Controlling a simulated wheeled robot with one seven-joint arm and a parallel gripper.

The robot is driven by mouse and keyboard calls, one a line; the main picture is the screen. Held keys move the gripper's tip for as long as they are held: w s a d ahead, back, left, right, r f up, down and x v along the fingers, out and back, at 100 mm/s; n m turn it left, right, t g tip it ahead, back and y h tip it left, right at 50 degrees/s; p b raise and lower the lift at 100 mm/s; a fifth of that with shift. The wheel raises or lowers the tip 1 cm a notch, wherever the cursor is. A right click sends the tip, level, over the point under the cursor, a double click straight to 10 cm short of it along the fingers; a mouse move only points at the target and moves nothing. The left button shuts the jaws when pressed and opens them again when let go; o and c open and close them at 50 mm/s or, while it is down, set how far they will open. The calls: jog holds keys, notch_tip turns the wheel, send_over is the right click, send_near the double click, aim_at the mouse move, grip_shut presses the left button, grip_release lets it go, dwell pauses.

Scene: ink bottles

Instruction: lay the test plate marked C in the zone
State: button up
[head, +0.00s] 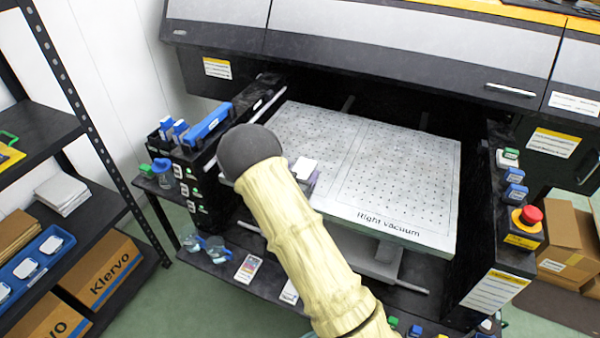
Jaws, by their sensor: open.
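The flat printer bed (424,178) is a pale perforated plate, with a thin outline on its right part and the words "Right vacuum" along its front edge. My arm covers the bed's front left. My gripper is not visible.
The black printer hood (400,60) overhangs the bed's back. Black side walls flank the bed, with a red emergency button (531,215) at the right. A dark shelf rack (40,140) stands at the left, and cardboard boxes (565,240) at the right. The bed's right part is clear.

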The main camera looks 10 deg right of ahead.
jog(key=shift+r, duration=0.15)
jog(key=b+v, duration=0.1)
jog(key=v, duration=1.1)
jog(key=s+d+r+n+g+y, duration=0.2)
jog(key=s+g+y, duration=0.1)
jog(key=s, duration=0.4)
jog(key=s+d+r+n+g+y, duration=0.2)
jog(key=s+g+y, duration=0.1)
jog(key=s, duration=0.4)
jog(key=s+d+r+n+g+y, duration=0.2)
jog(key=s+n+g+y, duration=0.1)
jog(key=s, duration=0.4)
jog(key=shift+d+g+y, duration=0.3)
jog(key=shift+d+g, duration=0.05)
jog(key=shift+g, duration=0.45)
